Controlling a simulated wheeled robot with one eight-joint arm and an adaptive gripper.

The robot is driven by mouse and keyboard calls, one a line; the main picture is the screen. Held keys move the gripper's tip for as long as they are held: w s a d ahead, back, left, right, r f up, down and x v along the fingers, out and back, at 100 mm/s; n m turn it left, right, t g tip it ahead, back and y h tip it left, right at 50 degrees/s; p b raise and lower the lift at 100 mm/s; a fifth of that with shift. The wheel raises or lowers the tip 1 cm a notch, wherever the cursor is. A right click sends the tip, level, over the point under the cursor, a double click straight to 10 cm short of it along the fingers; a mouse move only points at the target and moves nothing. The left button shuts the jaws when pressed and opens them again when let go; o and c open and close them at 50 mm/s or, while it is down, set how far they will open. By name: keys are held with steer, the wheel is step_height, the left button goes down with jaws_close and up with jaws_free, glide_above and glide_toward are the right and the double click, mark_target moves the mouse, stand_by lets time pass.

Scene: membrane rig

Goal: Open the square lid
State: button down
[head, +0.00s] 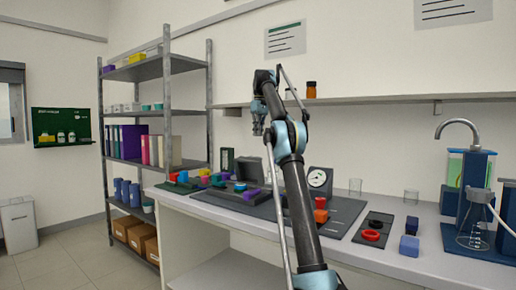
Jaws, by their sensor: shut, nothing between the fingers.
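My gripper (258,129) hangs at the end of my raised arm, above the back of the bench and clear of everything on it. It is small in the head view; its fingers are shut and hold nothing. I cannot make out the square lid for certain. A dark base plate (268,209) on the bench carries small dark and purple parts, and my arm hides some of it. A dark upright panel with a round white dial (320,180) stands behind it. Orange and red blocks (321,210) stand in front of the dial.
The white bench (384,258) runs across the view. A dark tray with red and black rings (374,231), blue blocks (409,244) and a glass flask (473,233) stand right. A wall shelf (399,98) hangs above.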

steer(key=w+d+f+m+t+h, duration=0.25)
steer(key=f+m+t+h, duration=0.2)
steer(key=f+m, duration=0.85)
steer(key=shift+s+a+r+m+y, duration=0.2)
steer(key=shift+s+a+r+m, duration=0.4)
steer(key=shift+s+m, duration=0.25)
steer(key=shift+s+a+r+m+y, duration=0.15)
steer(key=shift+s+a+r+m, duration=0.25)
steer(key=shift+s+r+m, duration=0.35)
